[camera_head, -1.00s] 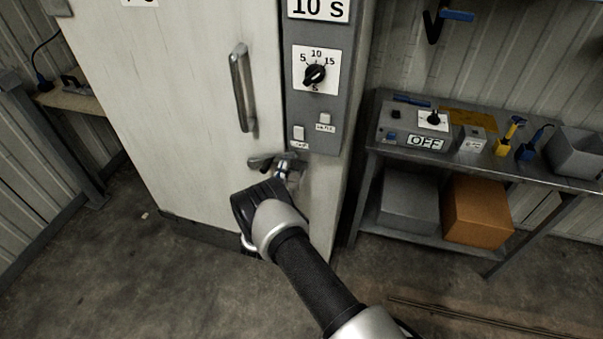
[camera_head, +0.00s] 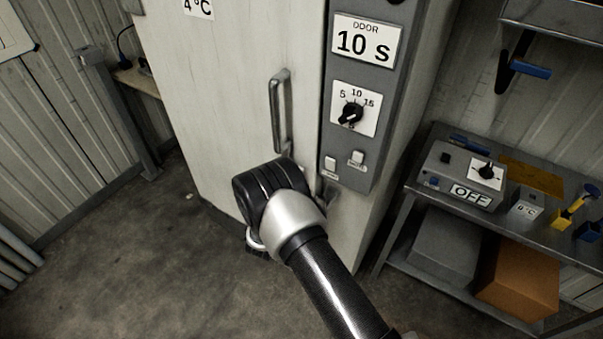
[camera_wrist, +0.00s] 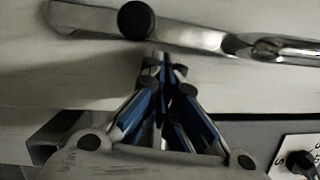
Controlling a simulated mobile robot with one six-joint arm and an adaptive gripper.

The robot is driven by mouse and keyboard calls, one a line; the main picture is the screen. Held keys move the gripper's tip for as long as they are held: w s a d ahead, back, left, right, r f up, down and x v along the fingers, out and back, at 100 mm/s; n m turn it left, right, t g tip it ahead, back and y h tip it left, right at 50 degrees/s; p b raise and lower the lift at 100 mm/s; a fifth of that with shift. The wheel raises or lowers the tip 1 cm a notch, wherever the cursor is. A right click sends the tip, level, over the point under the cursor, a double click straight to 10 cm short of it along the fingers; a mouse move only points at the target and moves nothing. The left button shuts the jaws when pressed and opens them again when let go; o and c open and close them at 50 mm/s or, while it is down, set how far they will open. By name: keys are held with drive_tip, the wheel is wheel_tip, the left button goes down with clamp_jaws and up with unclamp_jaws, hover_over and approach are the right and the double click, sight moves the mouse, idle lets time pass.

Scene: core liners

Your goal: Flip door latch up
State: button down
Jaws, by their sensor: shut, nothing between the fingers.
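My gripper (camera_wrist: 160,62) is shut and empty, its fingertips together in the wrist view. In the head view the gripper body (camera_head: 268,190) is in front of the door's lower right edge and hides most of the latch. In the wrist view a metal lever (camera_wrist: 185,33) with a dark round knob, which looks like the latch, lies just beyond the fingertips. I cannot tell whether they touch. A grey metal piece (camera_head: 326,195) shows right of the gripper in the head view. The pale cabinet door (camera_head: 225,80) looks closed.
A vertical door handle (camera_head: 279,110) is just above the gripper. The grey control panel (camera_head: 352,120), with a dial and two switches, is right of the door. A metal bench (camera_head: 408,200) with a control box (camera_head: 458,178) stands farther right.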

drive_tip(key=shift+w+a+r, duration=0.25)
drive_tip(key=shift+a, duration=0.15)
idle(0.4)
